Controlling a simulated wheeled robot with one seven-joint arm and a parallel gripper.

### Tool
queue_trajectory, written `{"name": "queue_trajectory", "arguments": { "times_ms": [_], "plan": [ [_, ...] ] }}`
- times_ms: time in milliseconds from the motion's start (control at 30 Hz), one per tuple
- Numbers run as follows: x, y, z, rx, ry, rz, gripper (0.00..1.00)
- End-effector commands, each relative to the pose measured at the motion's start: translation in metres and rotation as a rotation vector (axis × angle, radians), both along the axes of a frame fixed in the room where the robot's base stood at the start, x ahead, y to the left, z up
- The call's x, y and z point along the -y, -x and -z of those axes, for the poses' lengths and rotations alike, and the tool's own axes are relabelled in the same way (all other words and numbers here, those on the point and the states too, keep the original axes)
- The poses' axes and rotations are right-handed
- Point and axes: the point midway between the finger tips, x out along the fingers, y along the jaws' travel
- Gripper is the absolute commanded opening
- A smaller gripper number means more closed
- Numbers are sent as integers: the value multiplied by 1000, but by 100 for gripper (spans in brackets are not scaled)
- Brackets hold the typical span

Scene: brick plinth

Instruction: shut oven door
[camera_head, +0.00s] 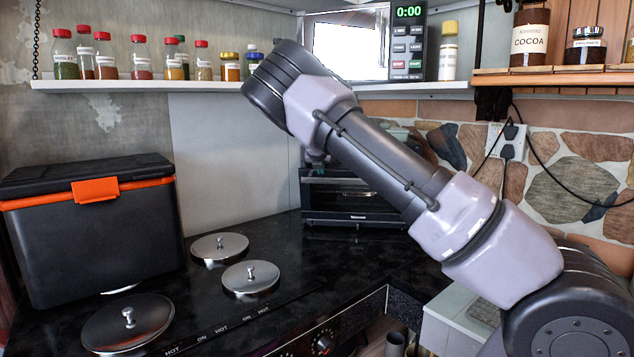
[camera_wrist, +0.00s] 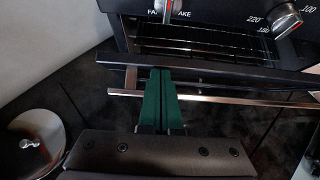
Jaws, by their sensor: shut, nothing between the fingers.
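The oven is a black countertop oven (camera_head: 352,187) at the back of the counter, partly hidden by my arm in the head view. In the wrist view its control panel (camera_wrist: 235,18) has knobs along the top. Below that, a wire rack (camera_wrist: 215,45) shows inside. The oven door (camera_wrist: 235,72) appears partly open, its dark top edge standing out below the opening. A metal handle bar (camera_wrist: 235,98) runs along it. My gripper (camera_wrist: 161,72) has green fingers shut together, empty, overlapping the handle and door edge. Whether they touch is unclear. The head view hides the gripper behind my arm.
A black cool box with an orange latch (camera_head: 92,215) stands at left. Several metal lids (camera_head: 128,322) lie on the dark hob. A microwave (camera_head: 350,45) and spice jars (camera_head: 140,58) stand on the shelf above. A stone wall (camera_head: 570,160) is at right.

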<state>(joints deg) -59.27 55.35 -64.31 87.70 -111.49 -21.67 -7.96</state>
Motion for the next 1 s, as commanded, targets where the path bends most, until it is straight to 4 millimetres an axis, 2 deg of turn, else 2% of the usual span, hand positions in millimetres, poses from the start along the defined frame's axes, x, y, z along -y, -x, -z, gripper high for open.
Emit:
{"name": "queue_trajectory", "arguments": {
  "times_ms": [200, 400, 1000],
  "plan": [
    [4, -21, -12, 1, 1, 1, 0],
    [5, -31, -16, 0, 0, 0, 0],
    [5, -34, -17, 0, 0, 1, 0]
  ]
}}
